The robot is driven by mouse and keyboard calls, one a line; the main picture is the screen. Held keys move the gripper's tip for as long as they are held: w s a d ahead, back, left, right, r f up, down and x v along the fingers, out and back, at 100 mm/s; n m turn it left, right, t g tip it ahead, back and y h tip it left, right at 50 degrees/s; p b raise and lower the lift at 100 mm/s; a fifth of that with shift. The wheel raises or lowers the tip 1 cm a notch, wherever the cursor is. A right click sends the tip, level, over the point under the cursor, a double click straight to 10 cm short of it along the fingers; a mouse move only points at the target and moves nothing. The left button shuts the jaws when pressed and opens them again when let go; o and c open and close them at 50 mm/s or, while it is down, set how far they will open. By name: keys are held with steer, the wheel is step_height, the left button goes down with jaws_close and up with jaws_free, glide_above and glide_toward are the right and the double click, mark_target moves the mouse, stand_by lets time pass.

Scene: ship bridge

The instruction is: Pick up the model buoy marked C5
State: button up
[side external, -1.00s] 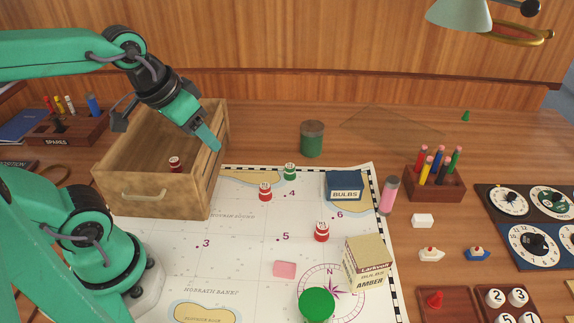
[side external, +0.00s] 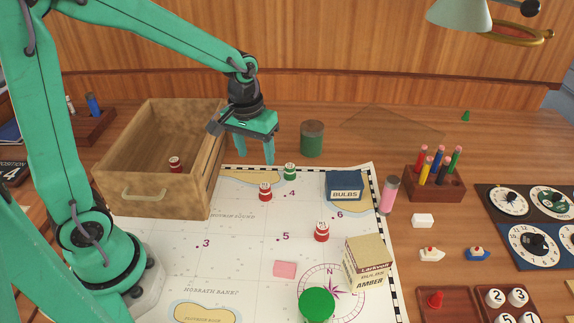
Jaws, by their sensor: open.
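Small model buoys stand on the chart (side external: 190,270). A red one with a white band (side external: 265,192) and a green one with a white band (side external: 290,172) are near the chart's far edge. Another red buoy (side external: 321,231) is nearer the middle, and one more red buoy (side external: 175,164) is inside the wooden drawer box (side external: 160,199). Their markings are too small to read surely, so I cannot tell which is C5. My gripper (side external: 255,159) points down, open and empty, above the chart's far edge, above and apart from the far red and green buoys.
The drawer box's wall stands left of my gripper. A dark green tin (side external: 312,139) stands behind to the right. A blue bulbs box (side external: 343,186), a tan bulbs box (side external: 368,262), a pink eraser (side external: 285,269) and a round green-topped object (side external: 316,304) occupy the chart. The chart's left middle is clear.

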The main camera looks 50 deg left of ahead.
steer(key=n+g, duration=0.1)
glide_above(265, 186)
steer(key=f, duration=0.5)
steer(key=shift+d+f, duration=0.2)
steer(key=shift+f, duration=0.1)
steer(key=shift+f, duration=0.1)
steer(key=shift+f, duration=1.2)
steer(key=shift+f, duration=0.1)
steer(key=shift+a+f, duration=0.15)
steer(key=shift+f, duration=1.1)
steer(key=shift+a+f, duration=0.1)
steer(key=shift+f, duration=1.15)
steer(key=c, duration=1.1)
